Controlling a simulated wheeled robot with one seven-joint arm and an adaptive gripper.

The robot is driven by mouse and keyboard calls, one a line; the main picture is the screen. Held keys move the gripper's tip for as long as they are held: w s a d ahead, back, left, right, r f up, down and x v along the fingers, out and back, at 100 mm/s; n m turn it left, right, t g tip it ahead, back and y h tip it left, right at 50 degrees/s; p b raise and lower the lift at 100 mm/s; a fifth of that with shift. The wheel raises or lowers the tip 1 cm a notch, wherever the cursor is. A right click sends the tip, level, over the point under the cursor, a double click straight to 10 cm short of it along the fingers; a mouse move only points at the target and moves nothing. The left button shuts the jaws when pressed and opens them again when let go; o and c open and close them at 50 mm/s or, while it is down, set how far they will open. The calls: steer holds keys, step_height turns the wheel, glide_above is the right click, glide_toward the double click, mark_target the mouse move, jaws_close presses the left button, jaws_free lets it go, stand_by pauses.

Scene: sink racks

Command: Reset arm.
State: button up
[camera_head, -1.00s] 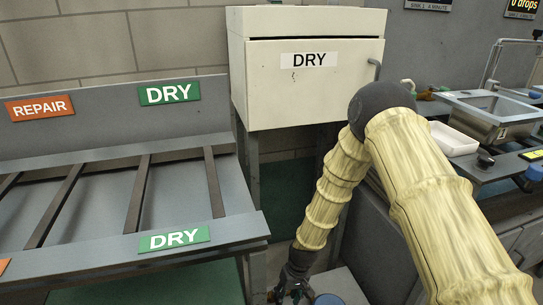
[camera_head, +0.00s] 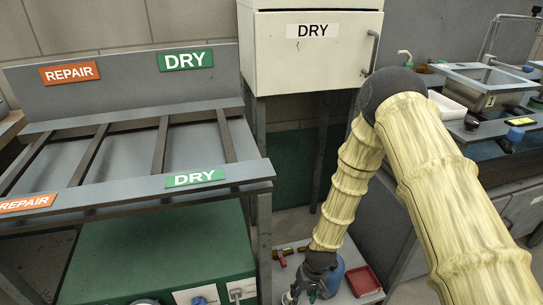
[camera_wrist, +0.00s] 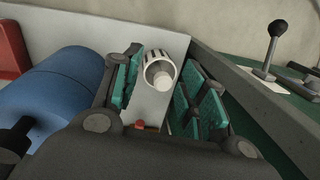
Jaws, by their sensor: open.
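My arm reaches down from the right in the head view, in a yellow ribbed sleeve. My gripper (camera_head: 312,290) hangs low at the bottom edge, beside a blue rounded object (camera_head: 330,278). In the wrist view my gripper (camera_wrist: 165,98) is open, with its teal finger pads spread apart. A white ribbed cylinder (camera_wrist: 159,68) with a hollow end shows between and beyond the pads. I cannot tell whether it touches either pad. The large blue cylinder (camera_wrist: 55,95) lies to the left of the fingers.
A slatted rack with DRY and REPAIR signs (camera_head: 70,73) stands left. A white DRY cabinet (camera_head: 320,50) is behind. A red tray (camera_head: 363,281) sits on a low grey surface right of my gripper. A sink counter (camera_head: 478,88) stands right. A green unit (camera_head: 150,255) is under the rack.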

steer(key=s+d+m+h, duration=0.1)
steer(key=s+d, duration=0.3)
steer(key=s, duration=0.5)
steer(key=s+d+m, duration=0.1)
steer(key=s+d, duration=0.3)
steer(key=s, duration=0.6)
steer(key=s+d+m+h, duration=0.1)
steer(key=s+d, duration=0.3)
steer(key=s, duration=0.5)
step_height(320, 180, up, 24)
steer(key=p, duration=2.4)
steer(key=shift+n+p, duration=0.3)
steer(key=shift+d+r, duration=0.1)
steer(key=shift+c, duration=0.6)
steer(key=shift+w, duration=0.1)
